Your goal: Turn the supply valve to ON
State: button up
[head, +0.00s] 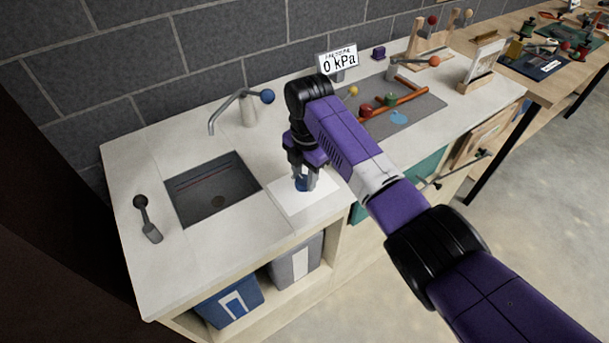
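My gripper (304,180) points down over a white plate (323,198) on the counter, right of the sink. A small blue thing (302,185) shows at its fingertips; I cannot tell whether the fingers grip it. The pressure display (338,62) reads 0 kPa. Behind my arm, an orange pipe (408,97) with a red knob (366,110), a green knob (391,99) and a yellow knob (352,91) sits on a grey panel (425,108). No ON label is readable, and I cannot tell which part is the supply valve.
A sink (212,190) lies left, with a blue-knobbed faucet (247,107) behind it. Wooden stands (432,45) occupy the back right. Blue bin (230,302) and grey bin (294,262) sit below the counter.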

grip_shut()
jog(key=m+p, duration=0.1)
jog(key=m, duration=0.3)
jog(key=shift+r+p, duration=0.1)
jog(key=shift+p, duration=0.25)
jog(key=m+p, duration=0.1)
jog(key=m, duration=0.3)
jog(key=shift+s, duration=0.1)
jog(key=m+p, duration=0.1)
jog(key=m, duration=0.4)
jog(key=shift+h, duration=0.3)
jog(key=shift+a+m+p, duration=0.1)
jog(key=shift+m+p, duration=0.2)
jog(key=shift+m, duration=2.2)
